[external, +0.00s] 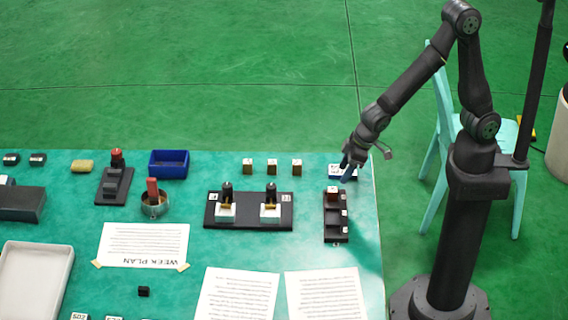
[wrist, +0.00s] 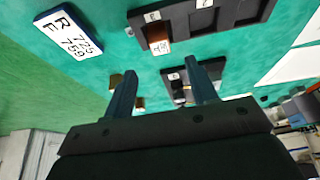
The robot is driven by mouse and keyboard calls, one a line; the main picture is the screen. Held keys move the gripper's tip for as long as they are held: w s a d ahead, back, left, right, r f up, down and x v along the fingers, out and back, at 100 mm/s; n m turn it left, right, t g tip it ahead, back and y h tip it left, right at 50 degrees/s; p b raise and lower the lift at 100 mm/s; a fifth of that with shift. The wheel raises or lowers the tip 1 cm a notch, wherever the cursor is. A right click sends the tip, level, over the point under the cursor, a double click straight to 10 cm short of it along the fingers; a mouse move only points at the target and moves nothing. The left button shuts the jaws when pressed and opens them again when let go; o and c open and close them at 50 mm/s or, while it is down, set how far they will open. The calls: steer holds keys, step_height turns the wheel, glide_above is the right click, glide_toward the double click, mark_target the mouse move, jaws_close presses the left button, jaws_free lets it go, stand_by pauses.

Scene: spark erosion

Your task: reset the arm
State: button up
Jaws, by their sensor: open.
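My gripper (external: 347,172) hangs over the right end of the teal table (external: 215,270), above a white label card (external: 336,167) with a dark edge. In the wrist view its two blue fingers (wrist: 159,68) are apart with nothing between them. The card, with large printed characters, also shows in the wrist view (wrist: 68,33), left of the fingers. A black compartment tray (external: 337,238) stands just in front of the gripper. A copper-and-white block (external: 332,193) sits in its far compartment; it also shows in the wrist view (wrist: 158,37).
A black two-station fixture (external: 248,223) stands left of the tray. Several small brown blocks (external: 272,166) stand in a row behind it. A blue bin (external: 169,164), a metal cup (external: 155,208) and printed sheets (external: 237,296) lie farther left and in front. A pale green chair (external: 441,120) stands beyond the table.

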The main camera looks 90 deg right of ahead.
steer(key=shift+x, duration=3.95)
steer(key=shift+s+r, duration=0.1)
steer(key=v, duration=1.7)
glide_toward(333, 189)
steer(key=x, duration=0.9)
step_height(333, 189, up, 7)
steer(key=shift+r, duration=0.2)
